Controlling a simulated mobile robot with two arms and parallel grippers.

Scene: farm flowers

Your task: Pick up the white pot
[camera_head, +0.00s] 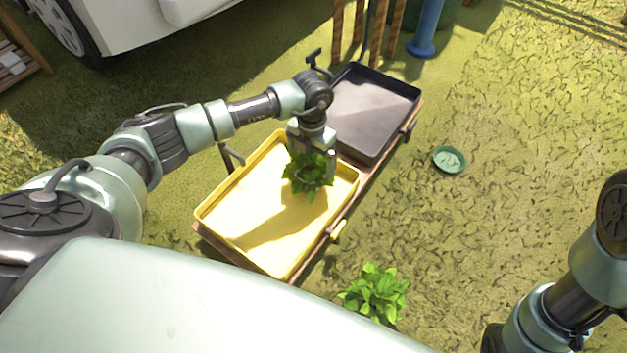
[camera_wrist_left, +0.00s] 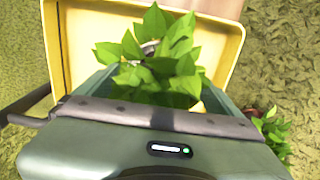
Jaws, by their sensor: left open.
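A leafy green plant (camera_head: 308,175) stands in the yellow tray (camera_head: 236,212), towards its right side. Its leaves hide whatever pot is under it; a small pale patch shows between the leaves in the left wrist view, and I cannot tell if it is the white pot. My left gripper (camera_head: 311,158) is open and points down right over this plant. In the left wrist view the plant's leaves (camera_wrist_left: 160,60) rise between the two fingers. My right arm shows at the lower right, but its gripper is out of view.
A black tray (camera_head: 372,112) sits behind the yellow one on the same wooden stand. A second leafy plant (camera_head: 375,293) is on the ground in front, also seen in the left wrist view (camera_wrist_left: 272,132). A small green dish (camera_head: 449,160) lies on open ground at right. A white vehicle (camera_head: 150,25) stands behind.

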